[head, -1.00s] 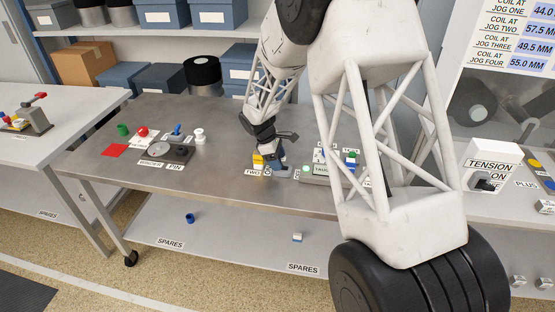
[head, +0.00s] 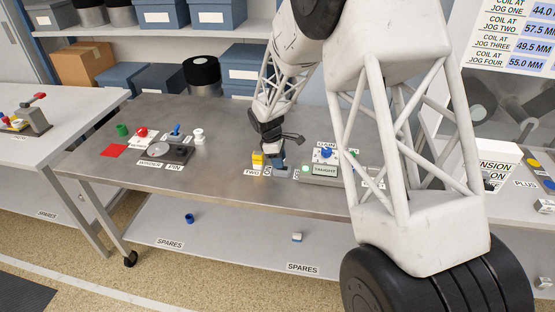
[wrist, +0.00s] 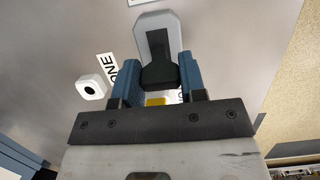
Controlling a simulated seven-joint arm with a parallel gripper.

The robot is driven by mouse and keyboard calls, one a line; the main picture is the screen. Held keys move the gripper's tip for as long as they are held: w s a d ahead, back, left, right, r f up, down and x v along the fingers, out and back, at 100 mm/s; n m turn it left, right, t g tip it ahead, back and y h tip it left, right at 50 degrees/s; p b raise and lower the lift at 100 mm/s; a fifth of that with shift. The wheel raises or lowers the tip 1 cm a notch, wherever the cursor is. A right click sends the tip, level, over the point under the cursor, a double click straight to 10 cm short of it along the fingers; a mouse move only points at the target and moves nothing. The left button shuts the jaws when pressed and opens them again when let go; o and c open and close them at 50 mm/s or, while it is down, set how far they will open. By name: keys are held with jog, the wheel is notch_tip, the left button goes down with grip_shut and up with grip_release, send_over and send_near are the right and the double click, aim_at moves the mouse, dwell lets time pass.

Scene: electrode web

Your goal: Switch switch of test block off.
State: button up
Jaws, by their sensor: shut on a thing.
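My gripper (head: 277,161) is low over the bench, beside the yellow block marked TWO. In the wrist view, its blue fingers (wrist: 160,73) are shut on a black switch knob (wrist: 159,76). The knob stands at the near end of a dark slot in a grey, rounded switch body (wrist: 151,22). In the head view, the grey body (head: 282,173) shows just below the fingers. I cannot read a label that names it as the test block; the nearby lettering is partly covered.
The yellow block (head: 258,160) is close on the left. A grey unit marked TAUGHT (head: 324,170), with a lit lamp and a blue knob (head: 326,153), is on the right. A white piece with a black hole (wrist: 91,88) lies near a ONE label. The front middle bench is clear.

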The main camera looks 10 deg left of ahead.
jog(key=shift+d+r+y, duration=0.1)
jog(key=shift+d+y, duration=0.5)
jog(key=shift+y, duration=0.5)
jog(key=shift+d+y, duration=0.55)
jog(key=shift+y, duration=0.55)
jog(key=shift+d+f+y, duration=0.15)
jog(key=shift+d+y, duration=0.2)
jog(key=shift+y, duration=0.5)
jog(key=shift+d+f+y, duration=0.15)
jog(key=shift+d+y, duration=0.15)
jog(key=shift+y, duration=0.55)
jog(key=o, duration=0.9)
jog(key=shift+d, duration=0.1)
jog(key=shift+v, duration=3.9)
